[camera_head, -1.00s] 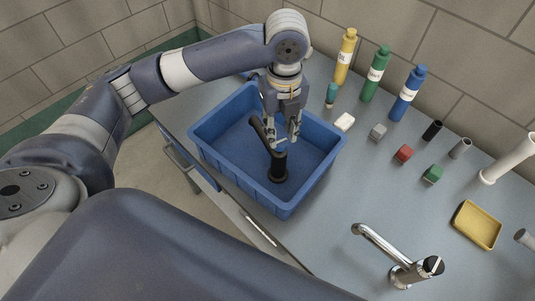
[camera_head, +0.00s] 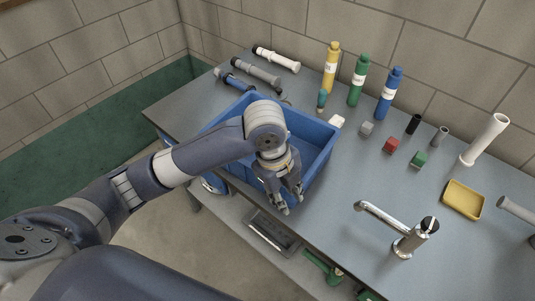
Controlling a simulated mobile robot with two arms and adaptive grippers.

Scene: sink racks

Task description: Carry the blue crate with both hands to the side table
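The blue crate (camera_head: 314,132) stands upright on the grey counter (camera_head: 350,215), toward its left part. My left arm reaches across the crate and hides much of its interior and near-left side. My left gripper (camera_head: 287,203) points down at the crate's near side, in front of the near wall. Its fingers are apart with nothing visible between them; I cannot tell whether they touch the wall. My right gripper is not in view. I cannot make out a separate side table.
Yellow (camera_head: 331,69), green (camera_head: 358,80) and blue (camera_head: 389,94) bottles stand behind the crate. Several small blocks and cylinders lie right of it. A chrome tap (camera_head: 402,233) and a yellow tray (camera_head: 464,200) are farther right. Pipe-like pieces (camera_head: 255,70) lie at the back left.

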